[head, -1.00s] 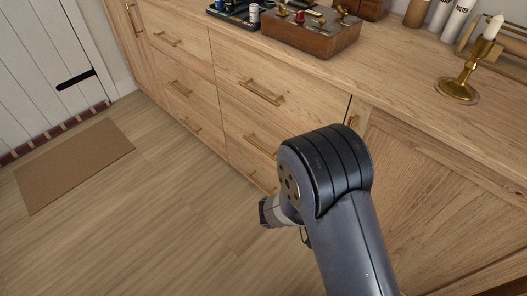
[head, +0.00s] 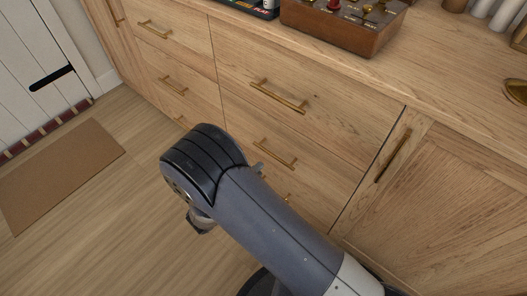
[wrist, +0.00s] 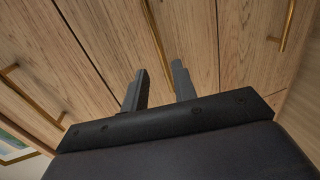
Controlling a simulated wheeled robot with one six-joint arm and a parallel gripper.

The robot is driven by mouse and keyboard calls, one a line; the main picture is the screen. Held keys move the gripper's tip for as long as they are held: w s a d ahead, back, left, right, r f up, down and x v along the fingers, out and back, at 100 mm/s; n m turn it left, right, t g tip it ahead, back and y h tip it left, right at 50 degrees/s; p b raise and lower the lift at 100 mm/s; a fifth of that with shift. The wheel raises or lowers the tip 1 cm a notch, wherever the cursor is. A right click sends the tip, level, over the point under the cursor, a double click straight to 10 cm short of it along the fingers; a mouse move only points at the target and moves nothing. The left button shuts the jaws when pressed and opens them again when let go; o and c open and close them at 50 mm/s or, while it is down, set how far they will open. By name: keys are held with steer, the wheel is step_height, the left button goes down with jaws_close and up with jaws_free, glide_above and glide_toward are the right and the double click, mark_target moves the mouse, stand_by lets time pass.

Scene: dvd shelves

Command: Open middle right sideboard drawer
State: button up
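The wooden sideboard has two columns of drawers, all shut in the head view. The middle right drawer (head: 310,172) has a slim brass bar handle (head: 274,152). My gripper (head: 258,168) shows only as a small tip beside my arm, close to the left end of that handle. In the wrist view my gripper (wrist: 160,82) is open, its two dark fingers apart and pointing at the drawer fronts. A brass handle (wrist: 157,40) runs lengthwise toward the gap between the fingers. I cannot tell whether it lies between them or touches them.
The top right drawer handle (head: 278,96) is above, and the bottom right handle (head: 288,198) is partly hidden by my arm. A cupboard door (head: 440,190) with an upright handle is to the right. Open floor (head: 140,215) and a brown mat (head: 62,172) lie left.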

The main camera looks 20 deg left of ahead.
mark_target(275, 156)
steer(key=b+x, duration=0.2)
steer(key=x, duration=0.7)
steer(key=shift+w+d+f, duration=0.1)
steer(key=shift+w+d, duration=0.1)
steer(key=shift+w, duration=0.1)
jaws_close()
